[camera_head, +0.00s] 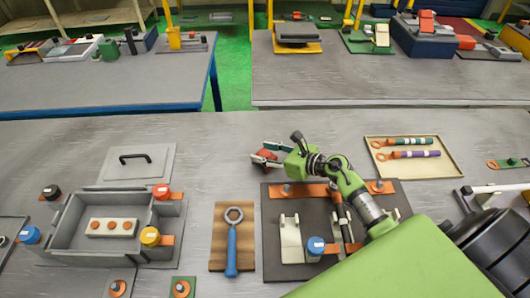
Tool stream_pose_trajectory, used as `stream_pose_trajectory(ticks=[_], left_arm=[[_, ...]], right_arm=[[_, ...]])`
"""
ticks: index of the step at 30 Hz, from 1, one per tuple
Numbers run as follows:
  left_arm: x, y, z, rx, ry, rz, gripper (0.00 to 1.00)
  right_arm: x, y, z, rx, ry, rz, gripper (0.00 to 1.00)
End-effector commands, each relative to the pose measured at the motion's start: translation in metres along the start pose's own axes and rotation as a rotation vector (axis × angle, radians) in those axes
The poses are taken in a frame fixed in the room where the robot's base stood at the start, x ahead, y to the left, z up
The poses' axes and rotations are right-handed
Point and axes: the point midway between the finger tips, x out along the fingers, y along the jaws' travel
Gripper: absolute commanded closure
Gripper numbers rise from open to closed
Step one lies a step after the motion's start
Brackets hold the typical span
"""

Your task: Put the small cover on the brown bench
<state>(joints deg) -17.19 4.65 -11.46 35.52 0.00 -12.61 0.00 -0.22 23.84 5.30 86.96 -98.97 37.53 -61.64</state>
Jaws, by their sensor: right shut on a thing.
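My right gripper (266,156) hangs over the middle of the grey table, at the end of my green arm from the lower right. It is shut on a small red piece (265,154), partly hidden by the fingers; I cannot tell whether this is the small cover. A flat grey lid with a black handle (138,163) lies behind the grey open box at the left. A dark brown board (274,262) with orange and white fittings lies below and right of the gripper, partly hidden by my arm; I cannot tell whether it is the brown bench. My left gripper is not in view.
A grey open box (70,228) with coloured knobs stands at the left. A blue wrench (232,247) lies on a wooden board (218,240). A cream tray (447,165) holds two tools at the right. The table behind the gripper is clear.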

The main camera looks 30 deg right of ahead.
Motion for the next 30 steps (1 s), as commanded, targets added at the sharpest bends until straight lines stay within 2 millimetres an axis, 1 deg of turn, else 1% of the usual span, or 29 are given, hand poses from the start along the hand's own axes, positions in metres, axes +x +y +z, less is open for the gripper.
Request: stream_pose_trajectory(ticks=[1, 2, 3, 13, 16, 17, 20, 27, 30], left_arm=[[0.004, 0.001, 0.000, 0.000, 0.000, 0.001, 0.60], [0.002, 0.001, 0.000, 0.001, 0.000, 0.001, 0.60], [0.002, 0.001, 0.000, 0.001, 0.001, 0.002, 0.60], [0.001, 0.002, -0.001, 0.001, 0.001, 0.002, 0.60], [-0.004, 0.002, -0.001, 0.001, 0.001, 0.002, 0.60], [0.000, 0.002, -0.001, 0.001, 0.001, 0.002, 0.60], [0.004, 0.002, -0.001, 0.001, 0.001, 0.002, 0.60], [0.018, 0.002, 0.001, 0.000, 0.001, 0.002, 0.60], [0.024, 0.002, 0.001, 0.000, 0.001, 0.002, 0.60]], right_arm=[[0.001, 0.000, -0.004, 0.000, 0.000, 0.000, 0.81], [0.001, 0.000, -0.002, 0.000, 0.000, 0.000, 0.52], [0.000, 0.000, -0.002, 0.000, 0.000, 0.000, 0.43], [0.000, 0.000, -0.001, 0.001, 0.000, 0.000, 0.43], [-0.002, 0.000, 0.004, 0.001, 0.000, 0.000, 0.43], [-0.004, 0.000, 0.000, -0.001, 0.002, 0.000, 0.43], [-0.019, 0.000, -0.002, -0.003, 0.004, 0.000, 0.43], [-0.070, 0.001, -0.004, -0.003, 0.005, 0.001, 0.43], [-0.089, 0.000, -0.004, -0.002, 0.005, 0.000, 0.43]])
